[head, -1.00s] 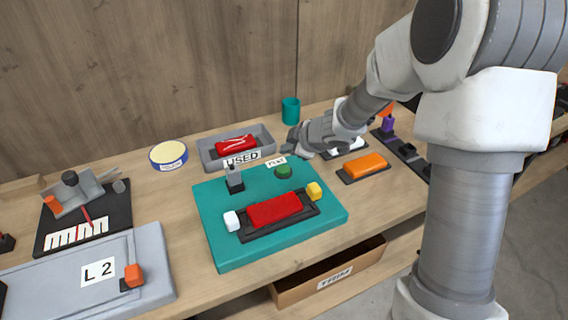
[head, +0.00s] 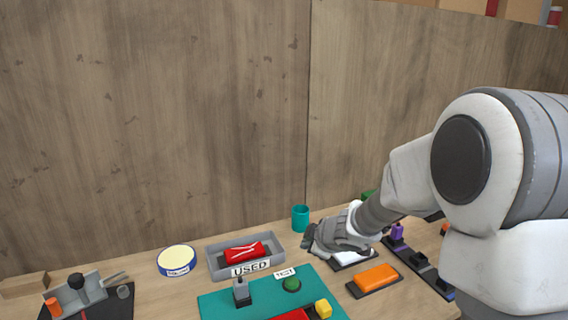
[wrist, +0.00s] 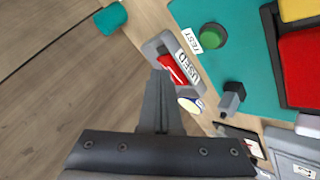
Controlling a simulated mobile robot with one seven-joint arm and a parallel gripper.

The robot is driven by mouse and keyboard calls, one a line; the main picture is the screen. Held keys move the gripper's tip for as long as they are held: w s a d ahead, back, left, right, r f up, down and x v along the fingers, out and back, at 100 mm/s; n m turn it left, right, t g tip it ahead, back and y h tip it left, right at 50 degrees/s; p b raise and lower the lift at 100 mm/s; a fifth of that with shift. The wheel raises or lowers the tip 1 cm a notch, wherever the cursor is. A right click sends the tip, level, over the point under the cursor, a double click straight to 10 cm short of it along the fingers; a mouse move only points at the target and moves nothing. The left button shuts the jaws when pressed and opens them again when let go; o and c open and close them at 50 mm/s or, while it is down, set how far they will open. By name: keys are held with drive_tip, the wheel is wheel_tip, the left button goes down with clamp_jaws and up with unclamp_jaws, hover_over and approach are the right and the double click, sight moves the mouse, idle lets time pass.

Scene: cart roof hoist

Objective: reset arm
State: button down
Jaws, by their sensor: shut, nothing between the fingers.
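My gripper (head: 308,237) is shut and empty above the bench, between the teal cup (head: 300,218) and the teal test board (head: 225,304). In the wrist view its closed fingers (wrist: 160,85) point toward the grey tray labelled USED (wrist: 151,47), which lies beyond them. A red piece with white marks (head: 245,251) lies in that tray. My arm reaches in from the right and hides part of the bench.
The test board carries a green button (head: 291,284), a grey switch (head: 241,291), a yellow block (head: 323,308) and a red block (head: 291,315). An orange block (head: 377,276) sits to the right. A yellow-topped round tin (head: 176,260) stands left. A wooden wall (head: 150,120) rises behind.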

drive_tip(key=s+d+r+m+h, duration=0.6)
drive_tip(key=s+d+r+m, duration=0.2)
drive_tip(key=s+d+r, duration=0.35)
drive_tip(key=s+a+m+g+y, duration=0.1)
drive_tip(key=s+m, duration=0.2)
drive_tip(key=s, duration=0.7)
drive_tip(key=s+a+m+g+y, duration=0.1)
drive_tip(key=s+a+m+g, duration=0.1)
drive_tip(key=s, duration=0.8)
drive_tip(key=shift+a+r+m, duration=0.3)
drive_tip(key=shift+m, duration=0.4)
